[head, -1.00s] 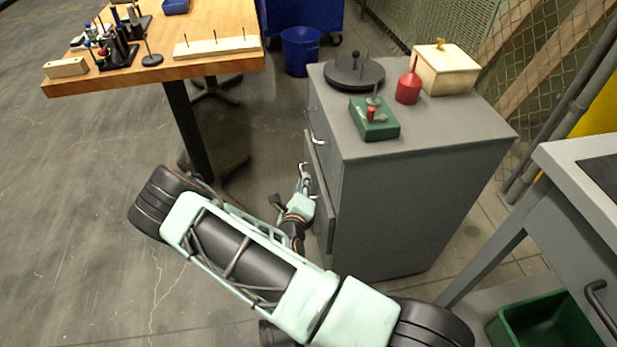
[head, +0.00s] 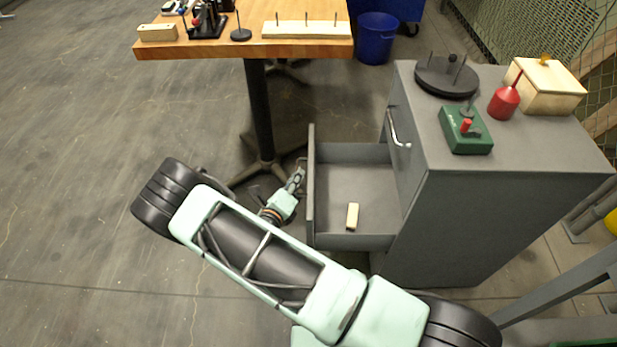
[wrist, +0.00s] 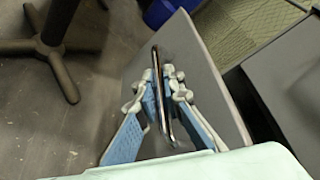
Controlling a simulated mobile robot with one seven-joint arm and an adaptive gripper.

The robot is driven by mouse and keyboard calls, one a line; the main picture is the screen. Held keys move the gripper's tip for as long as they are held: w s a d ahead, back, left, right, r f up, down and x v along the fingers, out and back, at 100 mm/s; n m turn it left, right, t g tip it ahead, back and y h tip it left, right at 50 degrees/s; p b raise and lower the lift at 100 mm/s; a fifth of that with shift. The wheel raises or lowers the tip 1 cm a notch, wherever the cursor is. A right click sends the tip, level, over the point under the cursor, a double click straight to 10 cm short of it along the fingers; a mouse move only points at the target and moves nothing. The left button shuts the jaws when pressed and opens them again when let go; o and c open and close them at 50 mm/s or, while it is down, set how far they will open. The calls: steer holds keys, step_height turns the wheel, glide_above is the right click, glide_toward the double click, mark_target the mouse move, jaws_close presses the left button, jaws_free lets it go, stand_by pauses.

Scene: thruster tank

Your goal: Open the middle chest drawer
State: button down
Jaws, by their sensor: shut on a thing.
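The grey chest (head: 500,225) stands at the right in the head view. Its middle drawer (head: 350,242) is pulled well out to the left, and a small pale wooden block (head: 352,216) lies inside. My gripper (head: 298,178) is at the outer side of the drawer front. In the wrist view my gripper (wrist: 162,95) has its blue and white fingers on both sides of the metal bar handle (wrist: 157,68), shut on it. The grey drawer front (wrist: 195,60) shows behind the handle. The handle itself is hidden in the head view.
On the chest top are a dark round stand (head: 447,77), a green box (head: 466,129), a red container (head: 504,101) and a wooden box (head: 545,87). A wooden table (head: 240,40) stands at the back, its dark leg (head: 259,115) near the drawer. Floor at left is clear.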

steer(key=shift+a, duration=0.9)
steer(key=c, duration=2.3)
jaws_free()
steer(key=shift+s, duration=0.1)
steer(key=v, duration=1.2)
